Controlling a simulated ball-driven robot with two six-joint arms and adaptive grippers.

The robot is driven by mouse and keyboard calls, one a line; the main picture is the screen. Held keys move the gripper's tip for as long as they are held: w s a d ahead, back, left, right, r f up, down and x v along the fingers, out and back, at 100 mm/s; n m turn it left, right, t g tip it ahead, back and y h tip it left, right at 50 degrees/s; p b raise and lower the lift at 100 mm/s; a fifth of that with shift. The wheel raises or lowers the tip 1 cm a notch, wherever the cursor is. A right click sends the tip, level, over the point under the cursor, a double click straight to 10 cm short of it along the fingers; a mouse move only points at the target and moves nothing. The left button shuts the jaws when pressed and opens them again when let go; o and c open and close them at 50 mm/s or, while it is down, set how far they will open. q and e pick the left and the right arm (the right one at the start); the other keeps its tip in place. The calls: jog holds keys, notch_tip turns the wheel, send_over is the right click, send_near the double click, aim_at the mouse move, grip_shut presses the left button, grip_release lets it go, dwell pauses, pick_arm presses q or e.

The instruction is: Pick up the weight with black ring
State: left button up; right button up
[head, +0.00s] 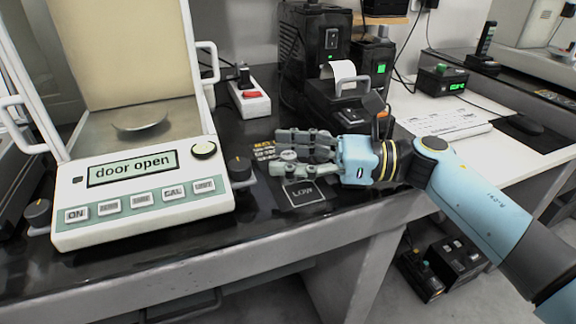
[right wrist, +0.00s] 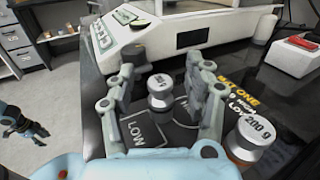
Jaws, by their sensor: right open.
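My right gripper (head: 282,154) reaches in from the right above the dark table, beside the balance. It is open, with its two fingers apart in the right wrist view (right wrist: 165,85). A small silver weight (right wrist: 160,95) stands upright between the fingers, apart from them, by the "LOW" square; a dark band seems to circle it. A larger silver weight marked 200 g (right wrist: 254,132), with a brownish ring low down, stands outside the right-hand finger. In the head view the fingers largely hide the weights. What looks like my left gripper (right wrist: 27,129) hangs at the far left, too small to read.
The balance (head: 140,215) reads "door open"; its pan (head: 139,118) is bare. A black device with a handle (head: 348,105) stands behind my right gripper. The table's front edge is close to my right gripper.

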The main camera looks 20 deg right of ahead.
grip_shut()
dwell(0.3)
dwell(0.5)
